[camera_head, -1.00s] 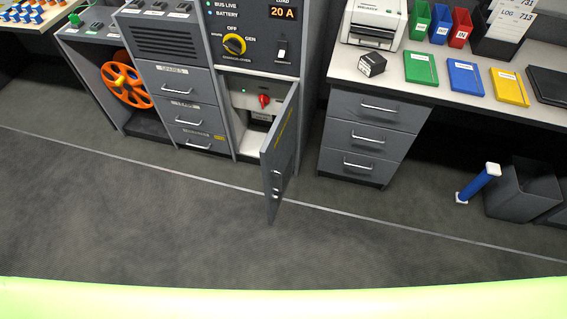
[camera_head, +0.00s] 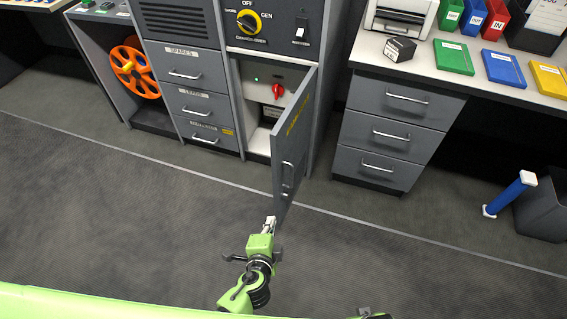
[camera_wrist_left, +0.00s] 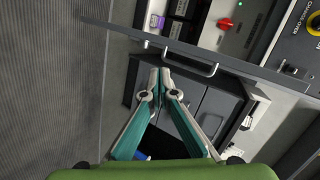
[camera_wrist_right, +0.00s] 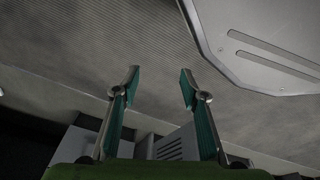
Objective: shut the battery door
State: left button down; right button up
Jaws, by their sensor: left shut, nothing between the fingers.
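The grey battery door (camera_head: 290,155) stands wide open, swung out from its compartment on the right-hand hinge side. The compartment (camera_head: 262,112) shows a red knob (camera_head: 278,90) and a green light inside. My left gripper (camera_head: 271,222) is shut and empty, close to the door's lower free edge; whether it touches cannot be told. In the left wrist view, the door (camera_wrist_left: 190,48) and its handle (camera_wrist_left: 190,66) lie just beyond the shut fingertips (camera_wrist_left: 160,72). My right gripper (camera_wrist_right: 159,72) is open and empty in its wrist view, with floor beyond its fingers.
A drawer unit (camera_head: 385,135) stands right of the door, and labelled drawers (camera_head: 200,100) stand left. An orange reel (camera_head: 134,70) sits in an open bay. The floor before the door is clear.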

pick_arm(q)
jog(key=w+d+r+m+t+b, duration=0.2)
jog(key=w+d+r+t+b, duration=0.15)
jog(key=r, duration=0.65)
notch_tip(320, 180, up, 7)
jog(key=m+t, duration=0.1)
jog(key=t, duration=0.2)
send_over(283, 148)
jog(key=s, duration=0.5)
jog(key=shift+d+g+h+p, duration=0.15)
jog(key=shift+g+h+p, duration=0.1)
jog(key=shift+h+p, duration=0.15)
pick_arm(e)
jog(key=shift+w+a+f, duration=0.1)
jog(key=shift+w+f, duration=0.7)
jog(key=shift+f, duration=0.1)
